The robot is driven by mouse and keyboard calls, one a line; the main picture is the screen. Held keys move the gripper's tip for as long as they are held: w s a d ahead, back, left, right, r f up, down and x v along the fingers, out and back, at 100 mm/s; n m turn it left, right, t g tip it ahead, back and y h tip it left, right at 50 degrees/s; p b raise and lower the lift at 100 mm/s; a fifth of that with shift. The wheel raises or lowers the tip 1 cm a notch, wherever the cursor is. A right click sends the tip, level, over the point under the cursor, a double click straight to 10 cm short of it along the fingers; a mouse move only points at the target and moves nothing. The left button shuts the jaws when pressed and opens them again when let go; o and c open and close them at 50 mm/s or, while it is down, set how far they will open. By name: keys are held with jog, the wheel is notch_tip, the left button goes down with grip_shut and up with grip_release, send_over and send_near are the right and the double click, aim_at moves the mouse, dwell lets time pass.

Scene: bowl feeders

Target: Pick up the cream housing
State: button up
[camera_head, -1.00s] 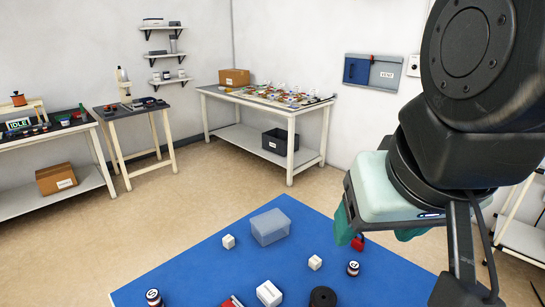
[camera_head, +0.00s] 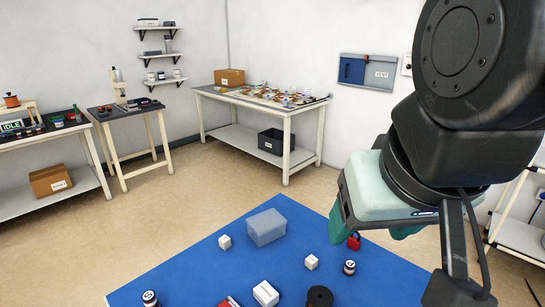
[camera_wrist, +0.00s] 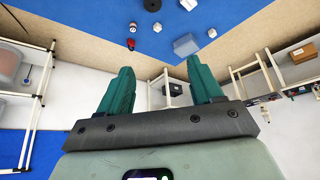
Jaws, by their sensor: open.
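Cream-white blocks lie on the blue mat (camera_head: 195,270): a larger one (camera_head: 265,293) near the front, a small cube (camera_head: 224,242) left of the clear bin, and another small cube (camera_head: 311,262) to the right. I cannot tell for sure which is the cream housing; the larger block has a more box-like shape. It also shows at the top of the wrist view (camera_wrist: 188,4). My gripper (camera_head: 372,230) hangs at the right, above and beyond the mat's right side, apart from all the blocks. Its teal fingers are spread and empty in the wrist view (camera_wrist: 161,80).
A translucent bin (camera_head: 266,227) stands on the mat. A red padlock-like item (camera_head: 354,242), dark jars (camera_head: 349,267) (camera_head: 150,299), a black ring (camera_head: 320,297) and a red item (camera_head: 229,302) lie around the blocks. Benches stand along the walls, away from the mat.

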jog(key=shift+c, duration=0.3)
jog(key=w+a+f+n+g+y, duration=0.1)
jog(key=w+a+f+n+g, duration=0.15)
jog(key=w+a+f, duration=0.35)
jog(key=w+a+f+n+g, duration=0.1)
jog(key=w+a+f+n, duration=0.25)
jog(key=a+f, duration=0.45)
jog(key=s+a+f+n, duration=0.1)
jog(key=a+f, duration=0.2)
jog(key=f, duration=0.4)
jog(key=s+a+f+n+g, duration=0.1)
jog(key=a+f, duration=0.3)
jog(key=f, duration=0.4)
jog(key=s+a+f+n+g+h, duration=0.1)
jog(key=s+a+f, duration=0.2)
jog(key=f, duration=0.4)
jog(key=shift+a+f, duration=0.4)
jog(key=shift+a, duration=0.15)
jog(key=shift+s+d+f, duration=0.1)
jog(key=shift+s+f, duration=0.05)
jog(key=shift+f, duration=2.85)
jog(key=c, duration=1.1)
jog(key=shift+r, duration=0.1)
